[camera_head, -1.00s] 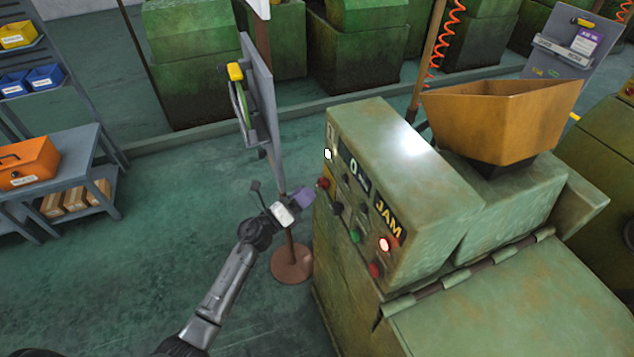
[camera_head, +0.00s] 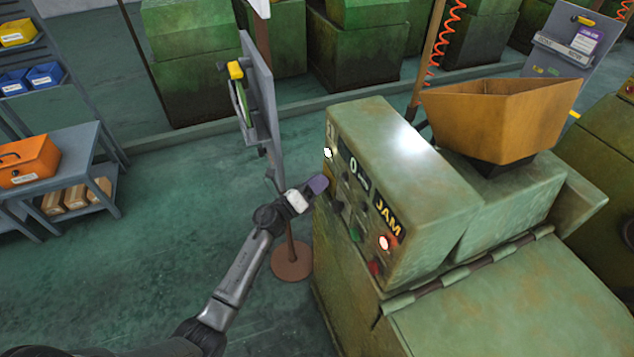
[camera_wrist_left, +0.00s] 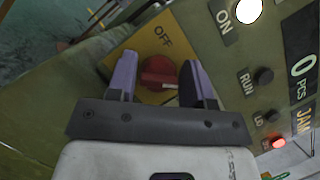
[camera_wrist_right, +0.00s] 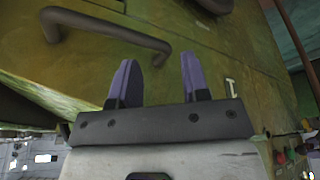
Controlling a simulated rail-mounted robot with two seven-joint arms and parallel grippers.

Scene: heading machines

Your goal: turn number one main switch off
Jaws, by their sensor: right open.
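The main switch is a red rotary knob (camera_wrist_left: 158,73) on a yellow plate (camera_wrist_left: 164,40) marked OFF, on the machine's front panel. In the left wrist view its grip bar lies roughly level across the picture. My left gripper (camera_wrist_left: 159,66) is open, its two purple fingers on either side of the knob; contact cannot be told. In the head view the left gripper (camera_head: 309,191) is at the panel's left end and hides the knob. The machine (camera_head: 385,160) bears a 1 at its upper left. My right gripper (camera_wrist_right: 156,70) is open and empty.
The white ON lamp (camera_wrist_left: 248,11) is lit, as is the red lamp (camera_head: 384,243) beside the JAM sign. A board on a stand (camera_head: 262,100) is left of the machine. A bar handle (camera_wrist_right: 108,32) is before the right gripper.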

